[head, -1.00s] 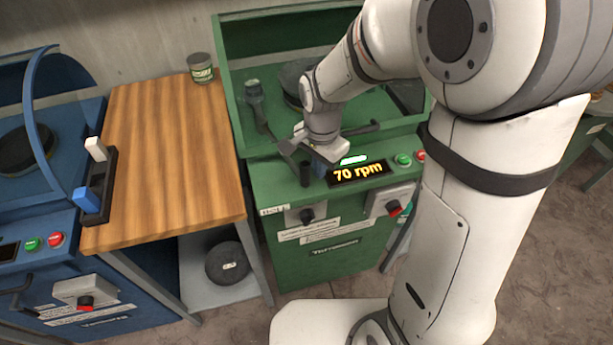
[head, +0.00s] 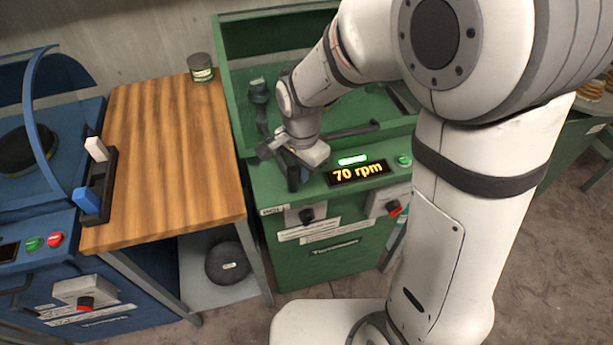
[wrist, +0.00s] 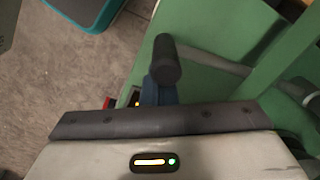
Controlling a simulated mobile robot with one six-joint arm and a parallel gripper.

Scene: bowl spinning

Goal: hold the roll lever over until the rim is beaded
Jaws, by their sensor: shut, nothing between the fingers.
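My gripper (head: 303,168) is low over the front left of the green spinning machine (head: 268,200), above its front edge and left of the display. A dark upright lever grip (head: 293,178) stands right beside my gripper. In the wrist view this dark grip (wrist: 167,60) lies just ahead of my shut, empty fingers (wrist: 160,93); I cannot tell for sure whether they touch. A post with a dark head (head: 259,92) rises on the bed behind. The display (head: 358,173) reads 70 rpm, with a green lamp bar (head: 352,160) above it. The bowl and its rim are hidden behind my arm.
A dark bar (head: 350,130) crosses the bed right of my gripper. A green button (head: 404,160) sits right of the display. The wooden table (head: 165,160) on the left holds a can (head: 201,68) and a black switch block (head: 99,185). A blue machine (head: 60,180) stands beyond.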

